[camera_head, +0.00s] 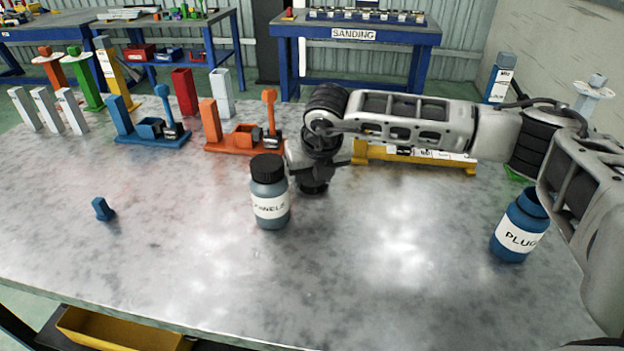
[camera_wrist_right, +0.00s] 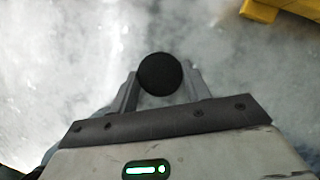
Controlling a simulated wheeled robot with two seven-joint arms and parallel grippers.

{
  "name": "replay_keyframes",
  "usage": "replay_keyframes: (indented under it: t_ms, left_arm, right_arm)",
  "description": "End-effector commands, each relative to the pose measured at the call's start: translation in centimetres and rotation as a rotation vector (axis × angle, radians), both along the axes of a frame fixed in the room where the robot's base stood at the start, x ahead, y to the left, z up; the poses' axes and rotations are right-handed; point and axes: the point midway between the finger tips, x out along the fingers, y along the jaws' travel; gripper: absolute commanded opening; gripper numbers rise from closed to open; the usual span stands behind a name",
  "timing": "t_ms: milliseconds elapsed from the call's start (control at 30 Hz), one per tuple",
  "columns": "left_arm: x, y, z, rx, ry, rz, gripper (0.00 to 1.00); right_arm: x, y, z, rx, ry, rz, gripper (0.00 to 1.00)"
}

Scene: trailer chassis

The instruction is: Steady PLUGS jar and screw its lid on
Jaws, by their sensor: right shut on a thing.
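The blue PLUGS jar (camera_head: 508,246) stands upright at the right of the table. Its blue neck shows no black lid; my right arm passes close beside it in the picture. My right gripper (camera_head: 314,190) points down near the table's middle, well left of the PLUGS jar. It is shut on a black round lid, which shows between the fingers in the right wrist view (camera_wrist_right: 160,74). In the head view the lid is hard to tell from the dark gripper parts. My left gripper is not in view.
The PANELS jar (camera_head: 270,208), with a black lid on, stands just left of my right gripper. An orange fixture (camera_head: 230,144) and a yellow base (camera_head: 375,152) lie behind. A small blue part (camera_head: 103,209) lies at the left. The front middle is clear.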

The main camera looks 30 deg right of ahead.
Motion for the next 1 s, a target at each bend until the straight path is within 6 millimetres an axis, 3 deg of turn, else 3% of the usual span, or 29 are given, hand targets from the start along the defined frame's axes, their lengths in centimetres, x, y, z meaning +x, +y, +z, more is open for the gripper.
replay_keyframes:
  t_ms: [267,467,767,1000]
  left_arm:
    - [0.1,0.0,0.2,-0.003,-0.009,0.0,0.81]
    - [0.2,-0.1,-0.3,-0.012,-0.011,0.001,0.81]
    - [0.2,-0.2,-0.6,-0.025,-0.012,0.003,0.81]
    - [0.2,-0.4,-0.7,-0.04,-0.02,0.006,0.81]
  right_arm:
    - [0.0,0.0,0.6,0.001,-0.002,-0.001,0.26]
    - [0.1,0.0,3.0,0.001,-0.005,0.0,0.26]
    - [-5.0,0.3,9.0,0.0,-0.006,0.003,0.26]
    - [-10.4,0.5,11.3,-0.002,-0.004,0.002,0.26]
